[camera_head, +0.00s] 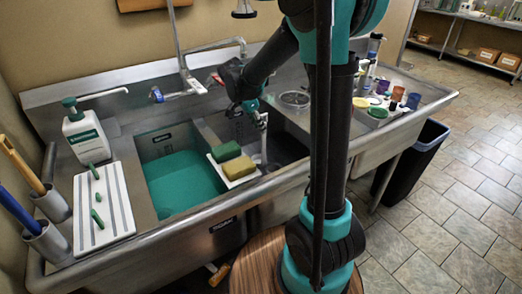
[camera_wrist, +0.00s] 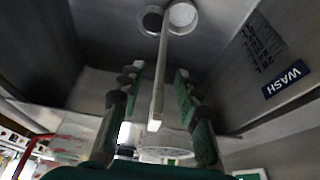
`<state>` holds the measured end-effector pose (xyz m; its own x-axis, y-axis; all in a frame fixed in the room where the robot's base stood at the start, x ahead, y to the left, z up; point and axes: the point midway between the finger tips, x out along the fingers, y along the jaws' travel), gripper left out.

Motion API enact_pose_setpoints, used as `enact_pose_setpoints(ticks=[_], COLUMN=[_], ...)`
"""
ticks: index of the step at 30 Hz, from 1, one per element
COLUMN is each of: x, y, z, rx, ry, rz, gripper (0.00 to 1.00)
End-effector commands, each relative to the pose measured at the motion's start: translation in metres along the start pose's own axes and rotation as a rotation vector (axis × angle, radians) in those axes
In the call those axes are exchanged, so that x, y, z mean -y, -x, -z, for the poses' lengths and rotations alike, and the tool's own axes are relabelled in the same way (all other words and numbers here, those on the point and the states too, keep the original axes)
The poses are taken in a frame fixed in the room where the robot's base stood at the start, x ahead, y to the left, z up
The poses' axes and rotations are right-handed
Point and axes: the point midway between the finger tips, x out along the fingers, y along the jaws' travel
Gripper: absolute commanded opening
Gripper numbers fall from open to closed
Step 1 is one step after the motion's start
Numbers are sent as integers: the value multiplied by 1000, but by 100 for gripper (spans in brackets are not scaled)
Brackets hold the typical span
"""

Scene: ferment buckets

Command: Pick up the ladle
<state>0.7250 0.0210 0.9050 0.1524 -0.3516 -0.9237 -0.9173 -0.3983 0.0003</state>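The ladle shows in the wrist view as a pale, straight handle (camera_wrist: 160,80) running up to a round whitish bowl (camera_wrist: 183,15) near the sink floor. My gripper (camera_wrist: 156,76) has its two green-padded fingers spread on either side of the handle, with a visible gap on both sides. The handle's near end reaches back between the fingers. In the head view, my gripper (camera_head: 252,106) points down over the right basin, and a pale upright strip of the ladle handle (camera_head: 264,140) shows just below it. The ladle's bowl is hidden there.
The left basin holds green liquid (camera_head: 180,185). A yellow sponge (camera_head: 238,167) and a green sponge (camera_head: 226,151) lie on a holder at the divider (camera_head: 219,140). A soap bottle (camera_head: 86,135) stands left. Small coloured cups (camera_head: 378,112) crowd the right drainboard. A faucet (camera_head: 190,82) stands behind.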

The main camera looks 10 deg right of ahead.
Motion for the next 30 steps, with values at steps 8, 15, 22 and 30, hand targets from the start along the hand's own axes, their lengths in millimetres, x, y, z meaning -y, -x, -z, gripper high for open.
enact_pose_setpoints(ticks=[8,15,22,30], x=[1,3,3,3], y=[-21,-54,-64,-64], z=[0,1,1,1], rx=[1,1,1,1], ry=[-1,-1,0,0], rz=[-1,0,1,0], gripper=[34,34,34,16])
